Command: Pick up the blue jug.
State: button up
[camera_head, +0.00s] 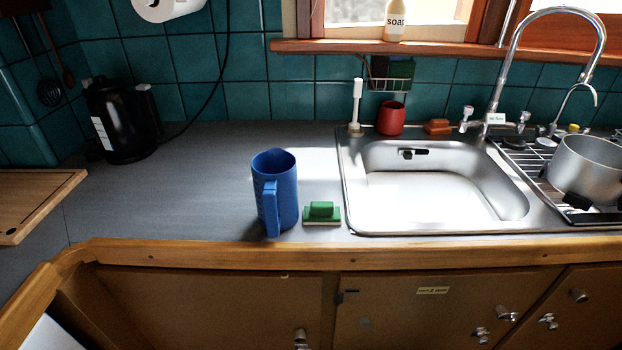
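The blue jug (285,188) stands upright on the grey counter (180,200), left of the sink. Its handle faces toward the front, toward me. Its open top shows, and its inside looks dark. It stands a little back from the wooden front edge. My gripper and arm are not in this view, so their place and state do not show.
A green sponge or brush (321,212) lies just right of the jug. The sink (440,190) is further right, with a pot (585,168) on a rack. A black kettle (120,120) stands back left, and a cutting board (35,200) lies far left. The counter left of the jug is clear.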

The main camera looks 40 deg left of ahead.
aim_at(274, 171)
jog(key=k, duration=1)
jog(key=u, duration=0.3)
jog(key=i, duration=0.65)
jog(key=u, duration=0.4)
